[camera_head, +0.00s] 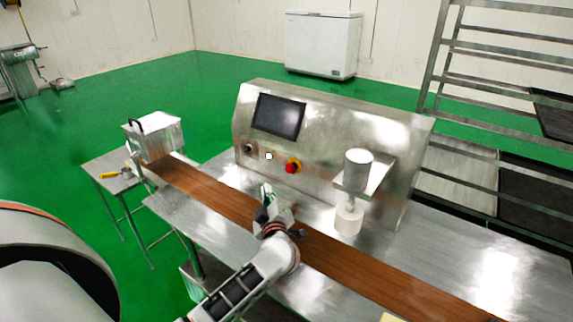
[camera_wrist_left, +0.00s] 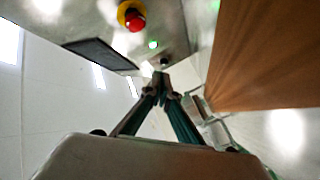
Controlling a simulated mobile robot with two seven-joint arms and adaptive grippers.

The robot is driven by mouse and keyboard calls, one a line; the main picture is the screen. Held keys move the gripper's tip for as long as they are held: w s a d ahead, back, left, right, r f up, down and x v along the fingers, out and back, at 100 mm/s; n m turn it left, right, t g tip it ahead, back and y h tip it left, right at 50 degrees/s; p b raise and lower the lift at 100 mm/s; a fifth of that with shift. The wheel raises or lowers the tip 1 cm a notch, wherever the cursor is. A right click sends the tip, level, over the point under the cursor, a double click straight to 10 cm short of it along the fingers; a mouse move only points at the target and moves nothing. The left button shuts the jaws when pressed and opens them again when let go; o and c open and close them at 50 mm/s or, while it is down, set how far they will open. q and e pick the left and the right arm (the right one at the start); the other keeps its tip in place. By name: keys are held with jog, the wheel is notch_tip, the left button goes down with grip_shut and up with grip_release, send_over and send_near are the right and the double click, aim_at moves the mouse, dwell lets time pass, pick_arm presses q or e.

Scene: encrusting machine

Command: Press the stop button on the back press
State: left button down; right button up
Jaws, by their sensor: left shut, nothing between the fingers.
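The press (camera_head: 330,140) is a steel cabinet with a sloped front panel, standing behind the brown conveyor belt. A red stop button on a yellow base (camera_head: 292,166) sits low on the panel; it also shows at the top of the left wrist view (camera_wrist_left: 133,17). To its left are a small lit button (camera_head: 268,156), green in the left wrist view (camera_wrist_left: 153,44), and a dark knob (camera_head: 249,148). My left gripper (camera_head: 266,189) is shut and empty, in front of the panel, below and left of the red button and apart from it. My right gripper is out of view.
The brown belt (camera_head: 345,262) crosses the steel table (camera_head: 460,255). A cylinder unit (camera_head: 350,221) projects from the panel's right side. A dark screen (camera_head: 278,116) is above the buttons. A steel box (camera_head: 155,140) stands left. A rack is at right.

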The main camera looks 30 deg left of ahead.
aim_at(290, 170)
pick_arm(q)
jog(key=shift+w+a+f, duration=0.1)
jog(key=shift+w+a, duration=0.15)
jog(key=shift+s, duration=0.1)
jog(key=w+b, duration=0.4)
jog(key=w, duration=0.1)
jog(key=shift+w+d+f, duration=0.25)
jog(key=shift+f, duration=0.05)
jog(key=w, duration=0.3)
jog(key=shift+w+d+r+b, duration=0.1)
jog(key=shift+w+r+b, duration=0.1)
jog(key=shift+r+b, duration=0.2)
